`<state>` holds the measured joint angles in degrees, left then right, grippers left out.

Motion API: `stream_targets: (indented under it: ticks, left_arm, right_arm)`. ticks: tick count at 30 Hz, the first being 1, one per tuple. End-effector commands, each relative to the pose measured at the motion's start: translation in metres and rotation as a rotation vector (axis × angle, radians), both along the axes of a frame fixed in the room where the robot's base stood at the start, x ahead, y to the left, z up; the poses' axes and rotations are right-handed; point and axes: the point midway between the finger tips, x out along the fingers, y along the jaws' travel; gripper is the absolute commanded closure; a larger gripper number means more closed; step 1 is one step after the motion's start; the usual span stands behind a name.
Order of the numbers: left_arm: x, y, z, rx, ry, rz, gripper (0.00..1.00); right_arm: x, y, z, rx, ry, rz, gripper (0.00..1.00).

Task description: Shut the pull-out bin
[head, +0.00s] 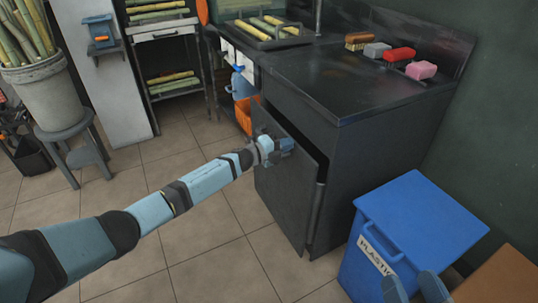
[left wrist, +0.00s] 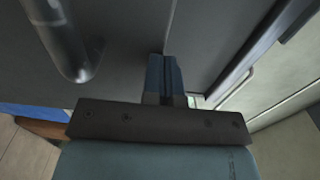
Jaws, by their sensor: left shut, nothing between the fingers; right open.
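The pull-out bin's dark front panel (head: 283,192) stands out a little from the dark cabinet (head: 350,170), with a gap along its right edge. My left gripper (head: 287,145) is at the upper part of this panel, its fingers shut with nothing between them. In the left wrist view the shut fingers (left wrist: 166,72) point at a dark surface; whether they touch it I cannot tell. A rounded metal handle (left wrist: 75,50) shows to their left. My right gripper (head: 416,287) shows at the bottom edge, open, in front of the blue bin. The inside of the pull-out bin is hidden.
A blue bin (head: 425,215) labelled PLASTIC stands right of the cabinet. Brushes and sponges (head: 398,55) lie on the countertop (head: 345,85). A stool (head: 75,140) holds a cane bucket at left. The tiled floor in front is clear.

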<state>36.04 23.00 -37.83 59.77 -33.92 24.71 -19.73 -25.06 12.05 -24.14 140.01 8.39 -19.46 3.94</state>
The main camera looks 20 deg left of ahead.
Motion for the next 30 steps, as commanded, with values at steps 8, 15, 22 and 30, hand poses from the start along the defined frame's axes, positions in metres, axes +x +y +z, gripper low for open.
stream_targets:
  ticks: [8,15,22,30]
  left_arm:
    - [0.031,-0.027,-0.002,-0.001,0.000,0.000,1.00]
    - [0.040,-0.034,0.000,-0.001,0.000,0.002,1.00]
    - [0.042,-0.035,0.003,-0.002,-0.002,0.003,1.00]
    - [0.042,-0.033,0.006,-0.002,-0.004,0.005,1.00]
  right_arm:
    - [0.000,0.002,-0.026,-0.036,0.065,0.023,0.35]
    - [0.000,0.002,-0.031,-0.047,0.086,0.031,0.35]
    - [0.000,0.002,-0.032,-0.048,0.087,0.031,0.35]
    - [0.000,0.002,-0.030,-0.048,0.085,0.031,0.35]
